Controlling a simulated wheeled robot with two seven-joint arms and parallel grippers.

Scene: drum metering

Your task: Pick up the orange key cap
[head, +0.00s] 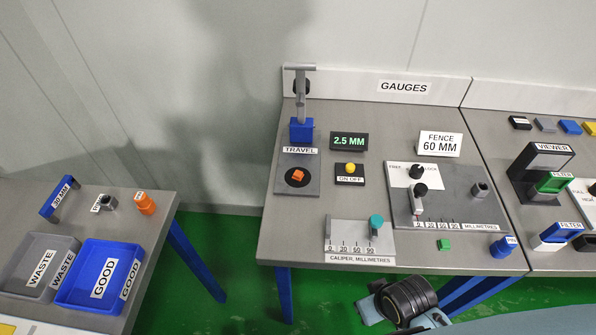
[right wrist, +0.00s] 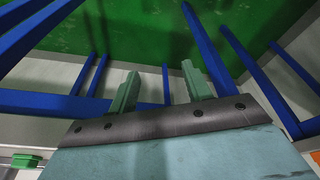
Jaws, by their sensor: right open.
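Two orange things show in the head view, and I cannot tell for sure which is the key cap. A small orange block (head: 297,175) sits on a black disc on the grey TRAVEL gauge plate (head: 284,188). An orange stepped piece (head: 146,205) with a white label stands at the right side of the left table. My right gripper (right wrist: 160,69) is open and empty in the right wrist view, its green fingers apart over green floor and blue table legs. It is away from both orange things. My left gripper is not in view.
The gauges table (head: 330,245) holds a caliper (head: 360,240), a yellow button (head: 351,168), a fence plate (head: 445,190) and a blue knob (head: 503,247). The left table has a grey WASTE tray (head: 70,243) and a blue GOOD tray (head: 132,248). A floor gap separates the tables.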

